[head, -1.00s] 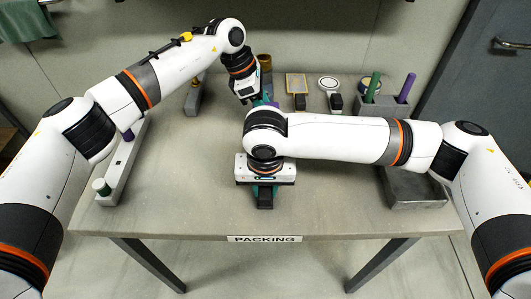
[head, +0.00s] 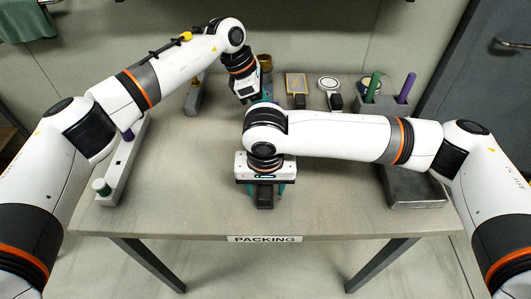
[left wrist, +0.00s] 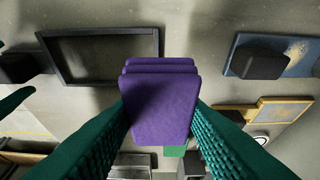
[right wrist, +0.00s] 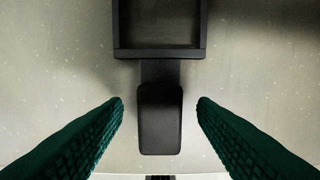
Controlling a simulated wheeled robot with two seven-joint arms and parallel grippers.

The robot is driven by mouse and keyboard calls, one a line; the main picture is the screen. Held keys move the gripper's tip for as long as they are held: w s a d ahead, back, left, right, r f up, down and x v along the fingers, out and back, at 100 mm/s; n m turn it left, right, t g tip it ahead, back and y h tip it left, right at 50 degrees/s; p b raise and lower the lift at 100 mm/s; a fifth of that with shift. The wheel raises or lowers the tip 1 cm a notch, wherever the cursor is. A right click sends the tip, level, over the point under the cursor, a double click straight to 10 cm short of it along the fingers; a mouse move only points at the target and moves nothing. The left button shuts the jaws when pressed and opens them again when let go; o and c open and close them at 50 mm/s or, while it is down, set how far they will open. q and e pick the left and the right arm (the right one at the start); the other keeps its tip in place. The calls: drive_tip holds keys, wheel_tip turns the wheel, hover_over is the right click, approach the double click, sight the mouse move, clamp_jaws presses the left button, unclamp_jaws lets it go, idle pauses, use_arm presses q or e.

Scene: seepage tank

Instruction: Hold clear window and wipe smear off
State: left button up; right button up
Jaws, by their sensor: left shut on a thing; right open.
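My left gripper (head: 263,99) is shut on a purple block with ridged layers (left wrist: 160,100), seen between its green fingers in the left wrist view. My right gripper (head: 266,190) is open low over the front middle of the table. Its green fingers stand on both sides of a black handle (right wrist: 160,118), apart from it. The handle joins a black rectangular frame (right wrist: 160,54), the window, lying beyond the fingertips. A black frame (left wrist: 98,83) also shows in the left wrist view. I cannot make out a smear. In the head view my arms hide the frame.
A yellow-edged panel (head: 296,83) and a white round-faced piece (head: 329,83) stand at the back. A grey holder (head: 372,107) has green and purple sticks. A grey tray (head: 413,203) is at right, a long pale rail (head: 119,172) at left.

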wheel_tip(320, 180, up, 11)
drive_tip(key=s, duration=0.1)
drive_tip(key=shift+r, duration=0.15)
drive_tip(key=shift+s, duration=0.1)
